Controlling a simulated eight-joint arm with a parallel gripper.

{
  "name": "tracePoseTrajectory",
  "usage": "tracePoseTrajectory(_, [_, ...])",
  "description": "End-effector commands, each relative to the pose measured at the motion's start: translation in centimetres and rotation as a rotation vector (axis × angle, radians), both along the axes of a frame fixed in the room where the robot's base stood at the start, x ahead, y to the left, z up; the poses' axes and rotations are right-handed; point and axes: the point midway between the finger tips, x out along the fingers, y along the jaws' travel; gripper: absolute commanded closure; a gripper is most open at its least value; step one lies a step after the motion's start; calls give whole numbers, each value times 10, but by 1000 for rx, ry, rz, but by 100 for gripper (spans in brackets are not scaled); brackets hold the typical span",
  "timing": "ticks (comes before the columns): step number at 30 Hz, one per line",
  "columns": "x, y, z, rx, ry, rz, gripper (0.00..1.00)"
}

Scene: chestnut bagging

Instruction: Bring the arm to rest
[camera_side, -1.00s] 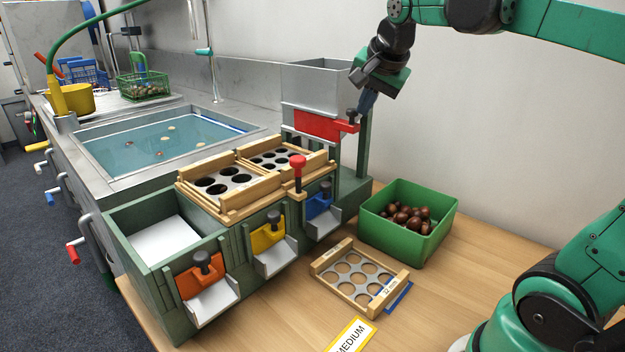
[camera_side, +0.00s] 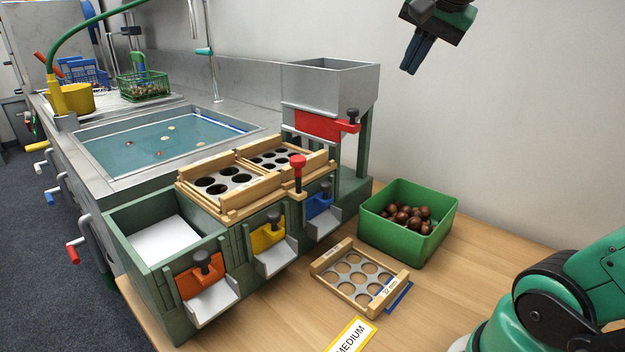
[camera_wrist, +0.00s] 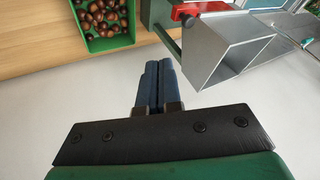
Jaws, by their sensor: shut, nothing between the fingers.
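My gripper (camera_side: 411,69) is high in the air at the upper right of the side view, to the right of and above the grey hopper. Its dark blue fingers are shut with nothing between them. In the wrist view the fingers (camera_wrist: 153,68) lie side by side, pointing away from the camera. They touch nothing. The upper arm is out of the side view. My lower arm shows at the bottom right.
The grey hopper (camera_side: 341,91) with a red slide (camera_side: 316,124) stands left of my gripper. A green bin (camera_side: 397,251) of chestnuts and a loose wooden sieve frame (camera_side: 319,268) are on the table. The green sorter (camera_side: 148,271) is at left. Space around my gripper is clear.

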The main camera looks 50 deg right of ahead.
Motion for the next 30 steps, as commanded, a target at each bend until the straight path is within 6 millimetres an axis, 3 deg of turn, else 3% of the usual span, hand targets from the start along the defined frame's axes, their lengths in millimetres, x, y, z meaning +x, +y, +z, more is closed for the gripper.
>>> tracePoseTrajectory(5, [-5, 4, 9, -2, 1, 6, 100])
tracePoseTrajectory(8, [1, 9, 1, -21, 10, 68, 100])
tracePoseTrajectory(11, [16, 21, -24, -73, 32, 227, 100])
tracePoseTrajectory(15, [37, 52, -83, -187, 62, 550, 100])
tracePoseTrajectory(21, [36, 97, -165, -355, 80, 962, 100])
tracePoseTrajectory(25, [27, 113, -197, -427, 82, 1118, 100])
tracePoseTrajectory(30, [23, 119, -209, -459, 82, 1184, 100])
